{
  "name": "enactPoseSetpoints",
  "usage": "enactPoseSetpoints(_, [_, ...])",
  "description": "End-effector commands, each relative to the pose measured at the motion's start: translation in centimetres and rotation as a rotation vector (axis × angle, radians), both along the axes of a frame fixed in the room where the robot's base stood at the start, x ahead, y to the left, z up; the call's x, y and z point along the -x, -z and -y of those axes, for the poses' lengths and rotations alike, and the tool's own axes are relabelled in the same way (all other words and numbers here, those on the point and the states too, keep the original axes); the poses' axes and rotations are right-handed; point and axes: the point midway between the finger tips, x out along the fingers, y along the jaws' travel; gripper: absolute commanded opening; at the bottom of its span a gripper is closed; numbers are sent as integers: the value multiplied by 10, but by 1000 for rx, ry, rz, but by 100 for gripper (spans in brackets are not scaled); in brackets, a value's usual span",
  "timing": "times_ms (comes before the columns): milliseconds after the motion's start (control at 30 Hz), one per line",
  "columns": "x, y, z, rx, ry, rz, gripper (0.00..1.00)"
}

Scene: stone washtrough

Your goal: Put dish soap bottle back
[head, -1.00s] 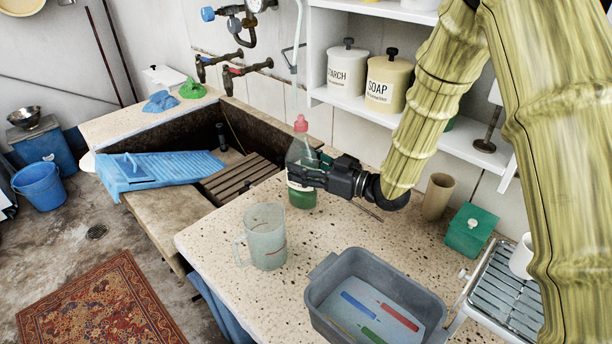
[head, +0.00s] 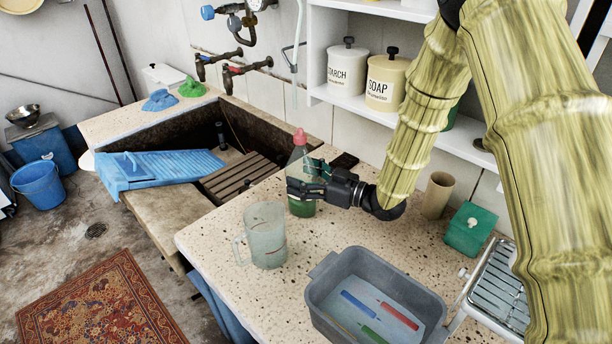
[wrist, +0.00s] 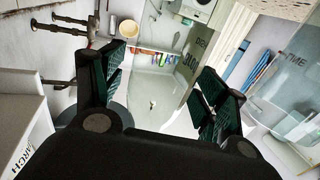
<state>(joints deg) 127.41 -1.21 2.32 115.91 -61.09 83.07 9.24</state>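The dish soap bottle (head: 299,157) is clear, with a pinkish-red cap and green liquid low in it. It stands about upright over the speckled counter near the sink's right end. My gripper (head: 305,182) reaches it from the right, with its dark fingers around the middle of the bottle. In the wrist view, a clear pale body (wrist: 155,98) fills the space between the green-padded fingers. The bottle moves along with my gripper, so it looks held. The fingers hide part of its middle. I cannot tell whether its base touches the counter.
A clear jug (head: 265,236) stands in front of the bottle, and a grey basin (head: 322,285) is nearer. A dark flat item (head: 344,160) lies behind my gripper. A tan cup (head: 437,195) and green box (head: 470,229) are to the right. The shelf (head: 350,105) is behind.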

Motion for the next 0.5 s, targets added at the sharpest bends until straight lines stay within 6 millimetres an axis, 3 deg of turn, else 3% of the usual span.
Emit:
enactPoseSetpoints(267, [0,-5,0,0,0,1,73])
enactPoseSetpoints(500, [14,-2,28,0,3,-1,73])
